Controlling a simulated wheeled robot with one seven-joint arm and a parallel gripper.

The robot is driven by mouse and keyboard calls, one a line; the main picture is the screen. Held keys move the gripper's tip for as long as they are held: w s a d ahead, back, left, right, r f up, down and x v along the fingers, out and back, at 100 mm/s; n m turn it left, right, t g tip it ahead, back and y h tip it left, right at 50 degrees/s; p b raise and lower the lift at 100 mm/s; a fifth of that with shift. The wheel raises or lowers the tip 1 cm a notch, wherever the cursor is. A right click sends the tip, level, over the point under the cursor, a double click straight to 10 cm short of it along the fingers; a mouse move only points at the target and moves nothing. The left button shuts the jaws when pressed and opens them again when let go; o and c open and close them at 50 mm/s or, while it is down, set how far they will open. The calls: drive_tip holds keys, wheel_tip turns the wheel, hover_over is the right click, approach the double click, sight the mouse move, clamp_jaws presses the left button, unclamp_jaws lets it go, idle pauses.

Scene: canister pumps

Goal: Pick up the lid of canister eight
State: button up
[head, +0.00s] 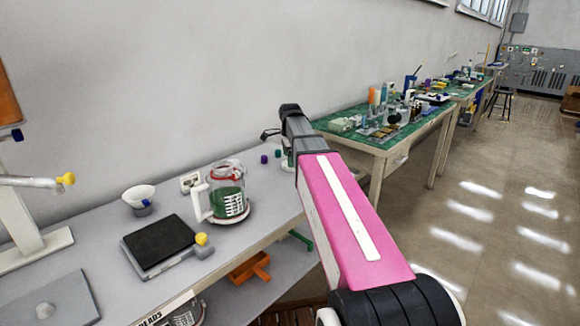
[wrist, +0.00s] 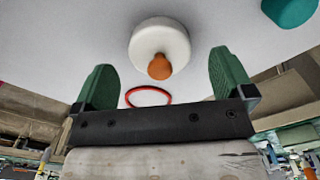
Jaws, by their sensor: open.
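A round white lid-like piece (wrist: 158,36) with an orange knob (wrist: 160,67) shows at the top middle of the wrist view. I cannot read a number on it or tell whether it sits on a canister. My gripper (wrist: 161,62) is open, with its two green fingers spread on either side of the knob in the picture. Nothing is held between them, and the gap to the knob is hard to judge. In the head view my arm hides most of what lies below my gripper.
A red ring (wrist: 148,96) lies near the white piece, and a teal piece (wrist: 291,11) is at the upper right. On the grey bench (head: 268,200) stand a jug with green contents (head: 229,190), a black-topped scale (head: 158,240) and a white bowl (head: 138,195). A cluttered green-topped table (head: 345,127) stands beyond.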

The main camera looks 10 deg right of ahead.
wheel_tip(320, 180, down, 2)
drive_tip(key=shift+f, duration=0.2)
drive_tip(key=c, duration=1)
